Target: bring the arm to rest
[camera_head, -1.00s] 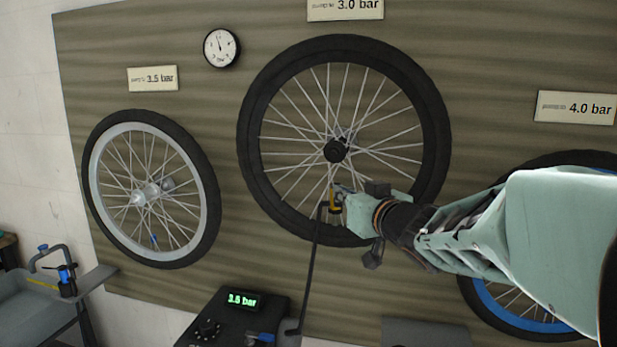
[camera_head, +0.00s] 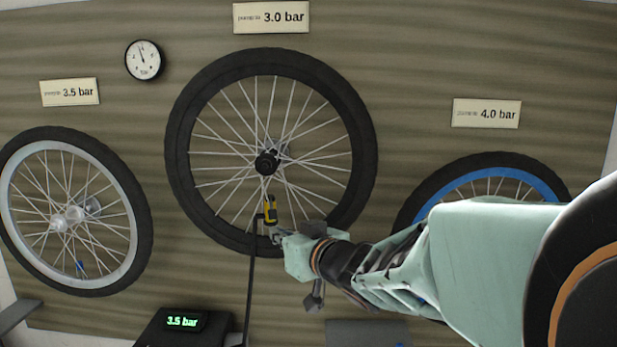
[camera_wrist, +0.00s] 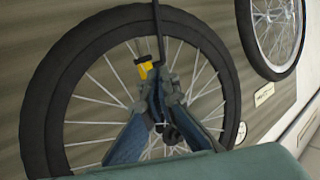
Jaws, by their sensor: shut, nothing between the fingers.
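My gripper (camera_head: 274,233) is shut and empty, in front of the lower rim of the middle wheel (camera_head: 353,115). It sits just below a yellow and black hose head (camera_head: 270,208) by the rim. In the wrist view my closed fingers (camera_wrist: 160,78) are beside the yellow hose head (camera_wrist: 142,70); I cannot tell whether they touch. A black hose (camera_head: 251,290) runs down from the hose head. My arm reaches in from the right, over part of the blue-rimmed wheel.
A silver-rimmed wheel (camera_head: 138,225) is at left and a blue-rimmed wheel (camera_head: 425,185) at right on the wooden board. A dark box (camera_head: 160,330) with a green display reading 3.5 bar stands below. A round gauge (camera_head: 144,60) and pressure signs (camera_head: 271,17) hang above.

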